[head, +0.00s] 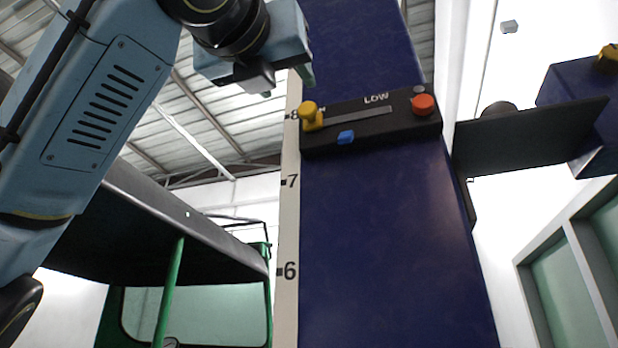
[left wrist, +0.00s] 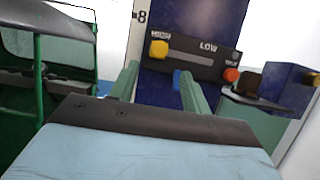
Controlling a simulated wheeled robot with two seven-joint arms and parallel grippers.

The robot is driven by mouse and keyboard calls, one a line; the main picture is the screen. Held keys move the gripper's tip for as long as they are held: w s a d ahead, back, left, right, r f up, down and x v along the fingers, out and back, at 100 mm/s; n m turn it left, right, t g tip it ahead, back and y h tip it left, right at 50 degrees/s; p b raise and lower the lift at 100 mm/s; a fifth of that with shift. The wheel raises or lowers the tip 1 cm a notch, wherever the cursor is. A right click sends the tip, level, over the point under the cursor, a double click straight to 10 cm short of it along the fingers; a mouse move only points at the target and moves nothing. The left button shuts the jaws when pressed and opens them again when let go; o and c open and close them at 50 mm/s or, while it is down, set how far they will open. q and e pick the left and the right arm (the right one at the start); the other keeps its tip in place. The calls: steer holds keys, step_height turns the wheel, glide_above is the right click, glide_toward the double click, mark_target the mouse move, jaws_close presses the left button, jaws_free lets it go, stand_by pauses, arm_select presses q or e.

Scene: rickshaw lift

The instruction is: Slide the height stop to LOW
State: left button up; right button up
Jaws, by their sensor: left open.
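The height stop is a yellow knob (head: 311,116) at the left end of a grey slot in a black panel (head: 372,139) on the blue post. The word LOW stands above the right part of the slot. In the left wrist view the yellow knob (left wrist: 159,49) sits below the label HIGH. My left gripper (head: 283,84) is up and to the left of the knob in the head view, apart from it. Its two fingers stand open and empty in the left wrist view (left wrist: 160,85), below the panel in the picture. My right gripper is not in view.
A red button (head: 423,104) sits at the panel's right end, and a blue tab (head: 346,137) at its lower edge. A numbered scale (head: 288,220) runs along the post's left side. A dark bracket (head: 528,137) juts out right. A green rickshaw (head: 175,285) stands lower left.

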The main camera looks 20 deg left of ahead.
mark_target(306, 108)
arm_select(q)
steer(key=p+x, duration=0.2)
steer(key=x, duration=0.4)
steer(key=shift+w, duration=0.25)
steer(key=p+x, duration=0.1)
steer(key=x, duration=0.2)
steer(key=shift+w+r+p, duration=0.2)
steer(key=shift+p, duration=0.1)
steer(key=shift+w+r, duration=0.1)
steer(key=shift+w, duration=0.6)
steer(key=shift+s, duration=0.15)
steer(key=c, duration=0.4)
jaws_close()
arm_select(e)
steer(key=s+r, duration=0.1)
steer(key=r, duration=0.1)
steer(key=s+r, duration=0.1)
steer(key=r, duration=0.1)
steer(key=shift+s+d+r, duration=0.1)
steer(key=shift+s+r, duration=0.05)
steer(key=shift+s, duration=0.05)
